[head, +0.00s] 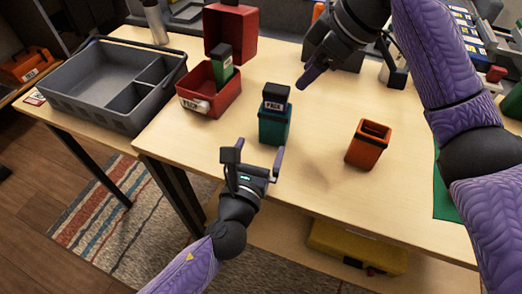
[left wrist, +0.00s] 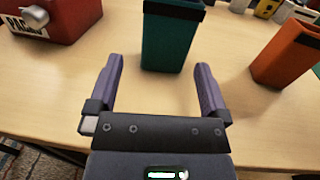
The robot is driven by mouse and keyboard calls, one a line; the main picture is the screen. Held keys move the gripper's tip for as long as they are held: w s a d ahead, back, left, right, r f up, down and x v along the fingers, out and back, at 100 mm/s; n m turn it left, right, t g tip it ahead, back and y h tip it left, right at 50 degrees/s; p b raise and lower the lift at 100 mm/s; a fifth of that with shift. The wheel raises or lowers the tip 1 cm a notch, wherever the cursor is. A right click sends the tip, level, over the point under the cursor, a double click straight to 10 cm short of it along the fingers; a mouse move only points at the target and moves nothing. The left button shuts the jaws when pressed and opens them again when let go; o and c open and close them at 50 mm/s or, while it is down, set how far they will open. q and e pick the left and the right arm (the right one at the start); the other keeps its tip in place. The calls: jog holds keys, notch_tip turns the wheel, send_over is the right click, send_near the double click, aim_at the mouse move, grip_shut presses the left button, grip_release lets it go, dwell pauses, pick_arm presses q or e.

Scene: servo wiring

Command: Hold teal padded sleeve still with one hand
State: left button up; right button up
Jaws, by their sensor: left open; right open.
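The teal padded sleeve (head: 274,125) stands upright on the table with a dark labelled block (head: 275,97) in its top. In the left wrist view the sleeve (left wrist: 170,42) is straight ahead, beyond the fingertips and between their lines. My left gripper (head: 254,152) is open and empty, just in front of the sleeve at the table's front edge, apart from it. My right gripper (head: 310,76) is above the table, to the right of and behind the sleeve. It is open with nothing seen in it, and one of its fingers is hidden.
An orange open sleeve (head: 367,144) stands to the right. A red box (head: 209,104) with its lid up and a green block (head: 222,65) inside is at left. A grey divided tray (head: 97,105) stands further left. Bare table lies between the teal and orange sleeves.

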aim_at(273, 128)
pick_arm(q)
jog(key=shift+d, duration=0.5)
jog(key=x, duration=0.9)
jog(key=shift+w+d, duration=0.1)
jog(key=shift+w, duration=0.15)
jog(key=c, duration=0.8)
jog(key=shift+c, duration=1)
pick_arm(e)
jog(key=shift+o, duration=1.8)
jog(key=shift+n+g+h, duration=0.4)
jog(key=shift+n+h, duration=0.1)
jog(key=shift+h, duration=0.2)
jog(key=r, duration=0.3)
jog(key=a+r, duration=0.1)
jog(key=shift+w+r, duration=0.35)
jog(key=shift+r, duration=0.05)
jog(key=x, duration=1.1)
jog(key=shift+a+f, duration=0.15)
jog(key=shift+f, duration=0.1)
jog(key=shift+r, duration=0.1)
grip_shut()
